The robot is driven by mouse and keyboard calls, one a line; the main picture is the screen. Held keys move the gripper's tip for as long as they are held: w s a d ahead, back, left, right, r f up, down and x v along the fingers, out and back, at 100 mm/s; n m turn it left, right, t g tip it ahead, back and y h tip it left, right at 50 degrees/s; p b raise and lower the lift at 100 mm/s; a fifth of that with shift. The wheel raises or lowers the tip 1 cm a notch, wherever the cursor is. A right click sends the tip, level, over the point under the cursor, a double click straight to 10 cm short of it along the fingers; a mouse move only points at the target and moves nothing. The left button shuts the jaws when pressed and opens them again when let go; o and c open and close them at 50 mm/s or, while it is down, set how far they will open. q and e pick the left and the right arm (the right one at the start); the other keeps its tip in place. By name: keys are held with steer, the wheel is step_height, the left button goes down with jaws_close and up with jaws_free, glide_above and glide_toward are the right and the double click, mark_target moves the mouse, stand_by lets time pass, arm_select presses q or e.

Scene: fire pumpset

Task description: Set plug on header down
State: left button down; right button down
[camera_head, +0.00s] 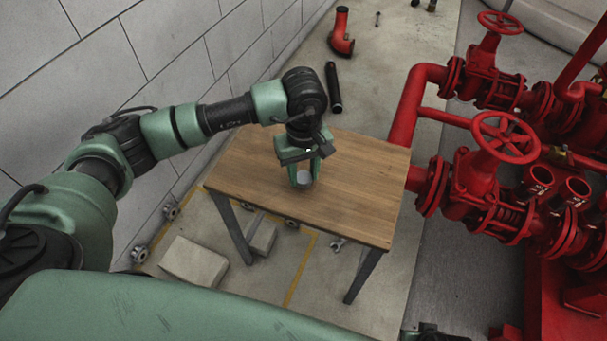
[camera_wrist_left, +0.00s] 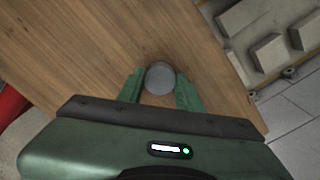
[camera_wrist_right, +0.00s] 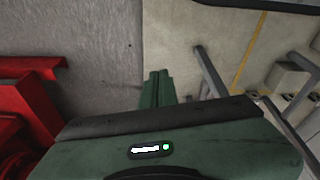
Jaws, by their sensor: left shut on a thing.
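The plug (camera_wrist_left: 160,77) is a small grey round piece. It sits between the two green fingers of my left gripper (camera_wrist_left: 160,88), which is shut on it. In the head view my left gripper (camera_head: 303,178) points down over the wooden table (camera_head: 352,205), with the grey plug (camera_head: 304,177) at its fingertips. I cannot tell whether the plug touches the tabletop. The red pipework (camera_head: 435,185), with valves and handwheels, stands right of the table; which part is the header is unclear. My right gripper (camera_wrist_right: 157,88) has its fingers together, empty, above the floor.
A black cylinder (camera_head: 333,87) and a red elbow pipe (camera_head: 341,32) lie on the floor behind the table. Pale blocks (camera_head: 195,262) lie on the floor at front left. A block wall runs along the left. Most of the tabletop is bare.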

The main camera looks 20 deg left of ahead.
arm_select(q)
steer(key=shift+f, duration=0.45)
arm_select(e)
steer(key=shift+w+r, duration=0.1)
steer(key=shift+r, duration=0.15)
steer(key=shift+f, duration=0.1)
arm_select(q)
steer(key=shift+f, duration=0.15)
steer(key=c, duration=0.9)
jaws_free()
steer(key=shift+c, duration=0.2)
arm_select(e)
steer(key=shift+v, duration=0.8)
steer(key=shift+w, duration=0.25)
